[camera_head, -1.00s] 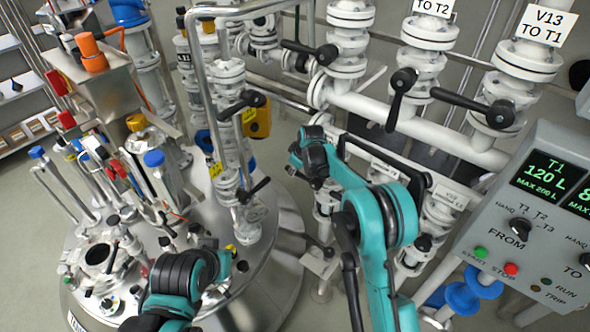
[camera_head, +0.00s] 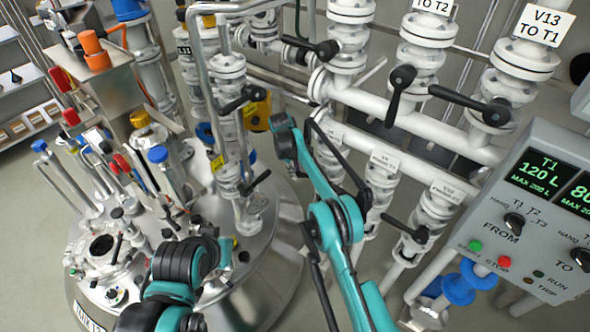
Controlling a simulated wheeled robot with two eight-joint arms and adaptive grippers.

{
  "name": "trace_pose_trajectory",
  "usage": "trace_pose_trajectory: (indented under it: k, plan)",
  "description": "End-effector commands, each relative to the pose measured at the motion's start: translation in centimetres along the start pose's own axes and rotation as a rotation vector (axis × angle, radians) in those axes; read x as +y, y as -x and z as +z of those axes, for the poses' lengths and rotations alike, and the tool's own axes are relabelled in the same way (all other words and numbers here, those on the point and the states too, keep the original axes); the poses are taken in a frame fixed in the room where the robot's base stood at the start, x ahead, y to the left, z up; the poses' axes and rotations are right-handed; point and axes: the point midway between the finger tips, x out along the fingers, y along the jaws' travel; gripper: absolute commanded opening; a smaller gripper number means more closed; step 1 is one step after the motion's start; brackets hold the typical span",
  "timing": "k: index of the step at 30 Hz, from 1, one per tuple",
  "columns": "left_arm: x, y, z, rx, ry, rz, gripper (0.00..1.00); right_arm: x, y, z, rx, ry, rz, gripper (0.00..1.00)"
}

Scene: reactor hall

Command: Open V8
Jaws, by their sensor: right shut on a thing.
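The V8 tag (camera_head: 386,160) hangs on a white vertical pipe in the middle row of valves, just right of my right forearm. My right arm reaches up from the bottom, bends back at its teal wrist, and black links come down toward the V8 pipe. My right gripper (camera_head: 362,194) is at the V8 valve, below the tag, and is shut on what appears to be its black lever. The lever is mostly hidden behind my arm and black links. My left arm is folded at the lower left, over the tank; its fingers do not show.
A steel tank (camera_head: 262,285) with fittings fills the left. Neighbouring valves have black levers, one right of V8 (camera_head: 408,230) and one under the V13 sign (camera_head: 470,105). The control panel (camera_head: 540,215) stands at the right. Pipes crowd the space around V8.

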Motion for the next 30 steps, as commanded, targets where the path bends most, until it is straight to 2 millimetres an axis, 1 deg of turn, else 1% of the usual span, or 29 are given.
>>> trace_pose_trajectory:
  k: [4, 5, 6, 7, 14, 17, 20, 27, 30]
  plan:
    - [0.0, 0.0, 0.0, 0.000, 0.000, 0.000, 0.00, -0.1, -0.1, 0.0, 0.001, 0.000, -0.003, 0.00]
    - [0.0, 0.0, 0.0, 0.000, 0.000, 0.000, 0.00, -0.1, -0.1, 0.0, 0.001, 0.000, -0.003, 0.27]
    - [0.0, 0.0, 0.0, 0.000, 0.000, 0.000, 0.00, -0.1, -0.1, 0.0, 0.002, 0.000, -0.003, 0.38]
    - [0.0, 0.0, 0.0, 0.000, 0.000, 0.000, 0.00, -0.1, -0.1, 0.0, 0.002, 0.000, -0.003, 0.40]
    - [0.0, 0.0, 0.0, 0.000, 0.000, 0.000, 0.00, -0.1, 0.0, 0.0, 0.002, 0.000, -0.002, 0.40]
    - [0.0, 0.0, 0.0, 0.000, 0.000, 0.000, 0.00, 0.0, 0.3, 0.0, 0.003, 0.000, -0.001, 0.40]
    - [0.0, 0.0, 0.0, 0.000, 0.000, 0.000, 0.00, -0.1, 1.5, -0.1, 0.003, 0.001, -0.001, 0.40]
    - [0.0, 0.0, 0.0, 0.000, 0.000, 0.000, 0.00, -0.1, 5.6, -0.1, 0.002, 0.001, -0.002, 0.40]
    - [0.0, 0.0, 0.0, 0.000, 0.000, 0.000, 0.00, -0.1, 6.7, 0.0, 0.002, 0.000, -0.002, 0.40]
